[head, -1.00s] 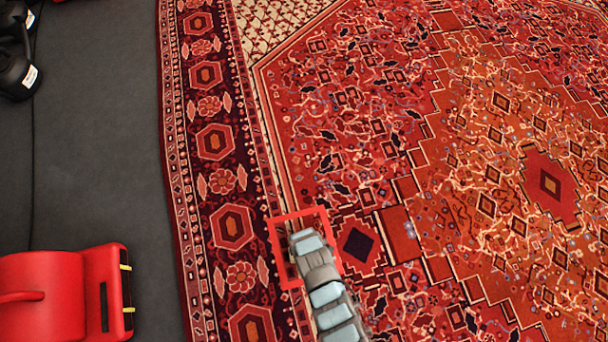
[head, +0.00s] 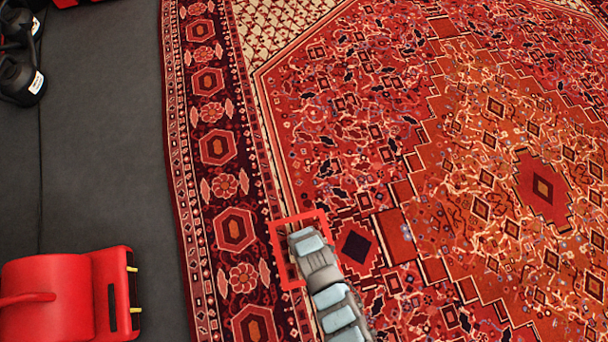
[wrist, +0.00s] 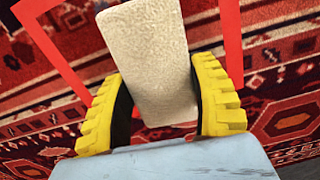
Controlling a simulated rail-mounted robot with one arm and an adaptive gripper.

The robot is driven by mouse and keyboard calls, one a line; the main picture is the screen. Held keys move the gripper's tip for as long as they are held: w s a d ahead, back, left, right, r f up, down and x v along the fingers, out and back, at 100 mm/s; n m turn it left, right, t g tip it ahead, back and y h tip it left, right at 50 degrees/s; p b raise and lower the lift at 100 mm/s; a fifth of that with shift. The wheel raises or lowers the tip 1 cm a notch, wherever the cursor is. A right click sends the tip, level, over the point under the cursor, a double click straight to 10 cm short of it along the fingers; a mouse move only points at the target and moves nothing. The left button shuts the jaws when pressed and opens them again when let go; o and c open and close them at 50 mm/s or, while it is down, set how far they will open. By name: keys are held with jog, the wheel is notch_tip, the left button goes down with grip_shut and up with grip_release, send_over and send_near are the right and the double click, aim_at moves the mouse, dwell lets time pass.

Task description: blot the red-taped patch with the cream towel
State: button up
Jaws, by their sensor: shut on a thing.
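The cream towel (wrist: 146,40) is a folded, oblong pad held between the yellow fingers of my gripper (wrist: 158,75) in the wrist view. The red tape outline (head: 279,250) lies on the rug at the lower middle of the head view. My arm reaches over it from below and covers part of its inside. In the wrist view the tape (wrist: 232,40) runs along both sides of the towel, so the towel is over the taped patch. I cannot tell whether the towel touches the rug. The fingers and towel are hidden in the head view.
The patterned red rug (head: 375,130) fills the middle and right. Dark grey floor (head: 100,170) lies along the left and is partly clear. A red machine (head: 60,300) stands at lower left.

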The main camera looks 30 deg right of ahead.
jog(key=shift+r, duration=0.4)
jog(key=w+d+r+p, duration=0.2)
jog(key=w, duration=0.3)
jog(key=shift+w+a+f+b, duration=0.15)
jog(key=shift+f+b, duration=1.15)
jog(key=shift+f, duration=0.7)
jog(key=shift+s+a+f+b, duration=0.15)
jog(key=shift+f+b, duration=1.1)
jog(key=shift+f, duration=0.7)
jog(key=shift+w+f+b, duration=0.1)
jog(key=shift+f+b, duration=0.3)
jog(key=shift+f, duration=0.3)
notch_tip(320, 180, up, 7)
jog(key=p, duration=0.5)
jog(key=shift+w+r, duration=0.1)
jog(key=shift+r, duration=0.05)
